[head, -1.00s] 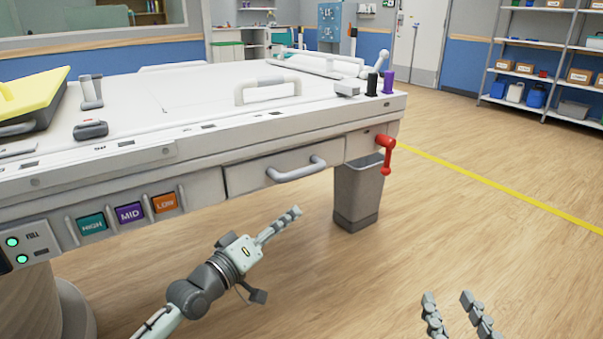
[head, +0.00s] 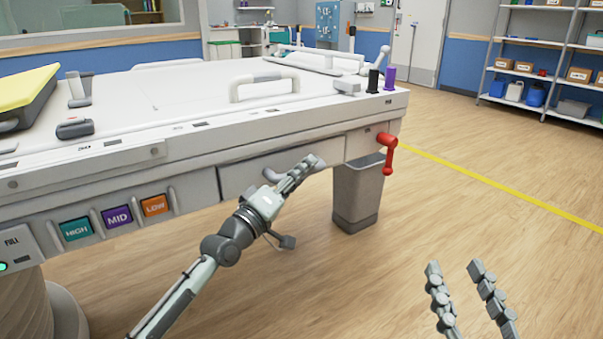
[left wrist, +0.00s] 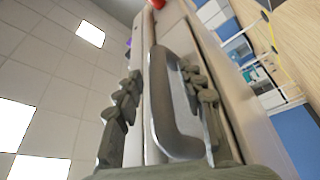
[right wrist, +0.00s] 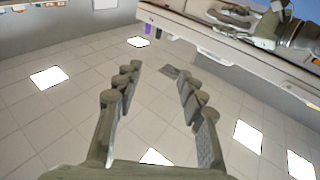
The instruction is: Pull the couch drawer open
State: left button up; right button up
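The couch drawer (head: 235,181) is a white panel in the couch's side, with a grey bar handle (head: 318,163). The drawer front looks flush with the couch side. My left gripper (head: 305,167) is at the handle and hides much of it in the head view. In the left wrist view the handle (left wrist: 158,95) runs between the open fingers of my left gripper (left wrist: 160,98); I see no clear grip on it. My right gripper (head: 455,268) is open and empty, low at the right, away from the couch; its spread fingers show in the right wrist view (right wrist: 157,90).
A red lever (head: 388,145) hangs at the couch corner, right of the drawer. A grey bin (head: 357,195) stands on the floor below it. HIGH, MID and LOW buttons (head: 117,217) are left of the drawer. The floor in front is free.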

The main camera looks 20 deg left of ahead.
pick_arm(q)
jog(key=shift+c, duration=0.6)
grip_shut()
